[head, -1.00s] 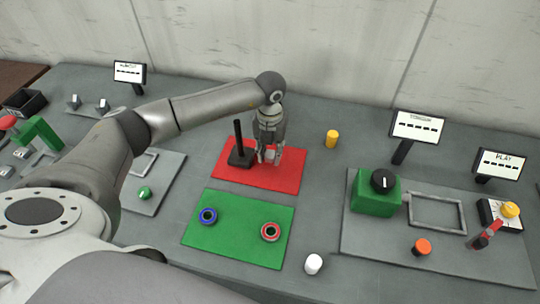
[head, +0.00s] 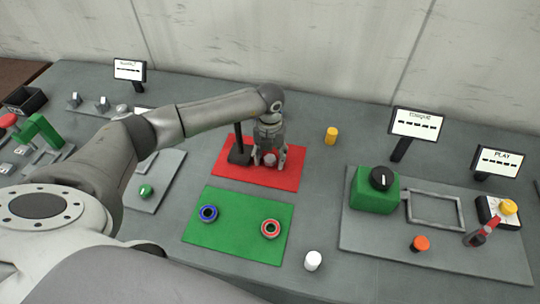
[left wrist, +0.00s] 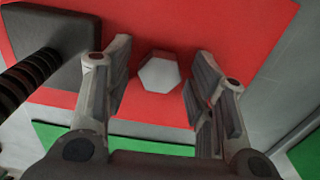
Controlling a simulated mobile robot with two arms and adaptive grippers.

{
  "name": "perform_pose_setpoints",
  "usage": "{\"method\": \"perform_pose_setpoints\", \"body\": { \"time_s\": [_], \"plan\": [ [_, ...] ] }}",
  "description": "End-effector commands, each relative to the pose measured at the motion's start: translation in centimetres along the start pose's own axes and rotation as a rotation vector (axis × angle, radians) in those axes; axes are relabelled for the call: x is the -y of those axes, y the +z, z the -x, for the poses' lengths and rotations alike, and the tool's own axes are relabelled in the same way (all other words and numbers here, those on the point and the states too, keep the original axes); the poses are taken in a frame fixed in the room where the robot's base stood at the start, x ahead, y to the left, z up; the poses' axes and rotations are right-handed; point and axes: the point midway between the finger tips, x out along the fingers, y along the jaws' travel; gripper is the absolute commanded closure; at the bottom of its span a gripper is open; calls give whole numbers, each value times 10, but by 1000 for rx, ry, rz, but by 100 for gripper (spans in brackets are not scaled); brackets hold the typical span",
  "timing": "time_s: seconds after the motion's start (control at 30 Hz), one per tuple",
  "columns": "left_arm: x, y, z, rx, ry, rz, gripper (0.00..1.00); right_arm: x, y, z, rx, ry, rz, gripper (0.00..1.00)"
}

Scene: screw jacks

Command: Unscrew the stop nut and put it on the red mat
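A pale hexagonal nut (left wrist: 159,73) lies on the red mat (left wrist: 140,20), between my left gripper's fingers in the left wrist view. In the head view its pale top (head: 269,159) shows between the fingers. My left gripper (head: 270,160) is open over the red mat, pointing down. In the left wrist view its fingers (left wrist: 160,85) stand apart with a gap on both sides of the nut. The screw jack's black base (left wrist: 60,40) and upright threaded rod (left wrist: 28,78) stand on the mat, left of the nut. My right gripper is not in view.
A green mat (head: 235,245) with a blue ring (head: 208,213) and a red ring (head: 270,229) lies in front. A yellow cylinder (head: 331,136) and a white one (head: 313,260) stand nearby. A panel with a green box (head: 374,197) is at right.

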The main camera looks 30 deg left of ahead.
Motion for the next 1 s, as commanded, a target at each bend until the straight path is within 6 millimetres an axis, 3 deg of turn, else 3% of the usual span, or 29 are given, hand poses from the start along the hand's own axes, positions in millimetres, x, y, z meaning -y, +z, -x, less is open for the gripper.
{"method": "perform_pose_setpoints", "body": {
  "time_s": [0.37,0.8,1.0],
  "plan": [
    [0,1,13,3,-1,0,49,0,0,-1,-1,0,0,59],
    [0,1,102,3,-1,0,49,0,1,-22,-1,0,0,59],
    [0,0,121,-1,2,0,49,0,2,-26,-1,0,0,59]
  ]
}}
